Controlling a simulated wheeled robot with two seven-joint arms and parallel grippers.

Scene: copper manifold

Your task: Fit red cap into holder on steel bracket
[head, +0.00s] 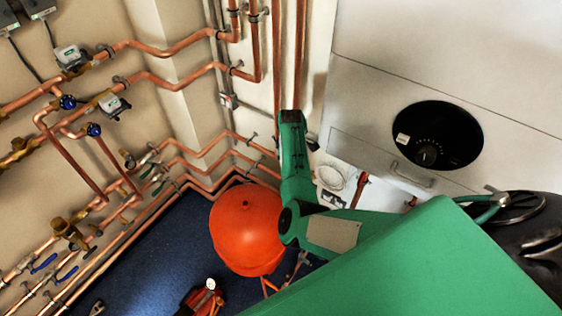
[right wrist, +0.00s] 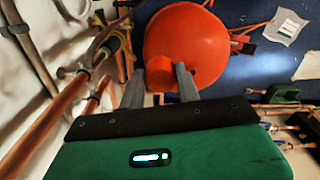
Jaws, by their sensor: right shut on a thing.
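In the head view my green right arm reaches up past the vessel toward the pipes in the corner; the fingers and cap cannot be made out there. I cannot pick out the steel bracket or its holder with certainty. My left gripper is not in view.
The round orange vessel (head: 244,225) stands on the blue floor (head: 165,243). Copper pipes (head: 190,78) with valves run along the left wall and the corner. A white boiler casing (head: 440,60) with a black dial panel (head: 468,120) is at the right.

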